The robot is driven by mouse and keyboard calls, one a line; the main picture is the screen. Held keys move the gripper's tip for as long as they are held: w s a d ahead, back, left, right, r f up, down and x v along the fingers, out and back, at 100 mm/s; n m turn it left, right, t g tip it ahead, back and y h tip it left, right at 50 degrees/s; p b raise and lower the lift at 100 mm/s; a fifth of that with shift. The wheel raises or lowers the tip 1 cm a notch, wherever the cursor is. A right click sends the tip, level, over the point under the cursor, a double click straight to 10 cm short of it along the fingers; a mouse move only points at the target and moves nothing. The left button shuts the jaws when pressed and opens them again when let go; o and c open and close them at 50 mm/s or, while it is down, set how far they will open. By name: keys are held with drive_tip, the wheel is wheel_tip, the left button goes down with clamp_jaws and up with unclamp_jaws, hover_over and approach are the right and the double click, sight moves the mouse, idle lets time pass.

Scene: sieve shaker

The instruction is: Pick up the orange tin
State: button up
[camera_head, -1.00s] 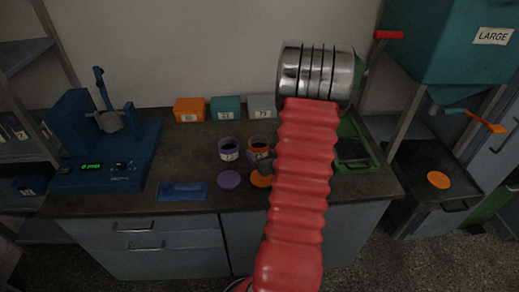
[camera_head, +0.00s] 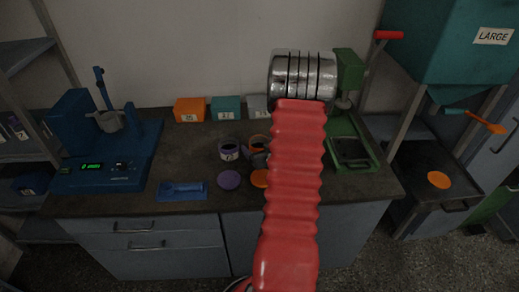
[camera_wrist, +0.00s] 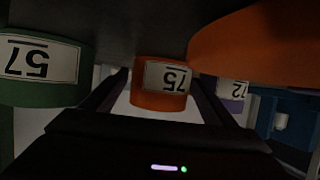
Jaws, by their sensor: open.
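The orange tin (camera_wrist: 150,100) has a white label reading 75, upside down in the wrist view. It shows between the two dark fingers of my gripper (camera_wrist: 162,80), which are open. I cannot tell whether either finger touches it. In the head view, only the left part of the orange tin (camera_head: 255,141) shows on the bench. My arm hides the rest. My gripper (camera_head: 259,159) is at its near side, mostly behind my red arm.
A purple tin (camera_head: 229,151) stands close left of the orange one. A purple lid (camera_head: 229,180) and an orange lid (camera_head: 260,178) lie in front. A green tin (camera_wrist: 40,85) shows in the wrist view. A blue machine (camera_head: 95,150) stands left on the bench.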

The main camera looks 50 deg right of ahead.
drive_tip(key=shift+c, duration=0.3)
drive_tip(key=c, duration=1.1)
drive_tip(key=shift+r, duration=0.1)
drive_tip(key=shift+c, duration=0.2)
wheel_tip(320, 180, up, 10)
idle(0.8)
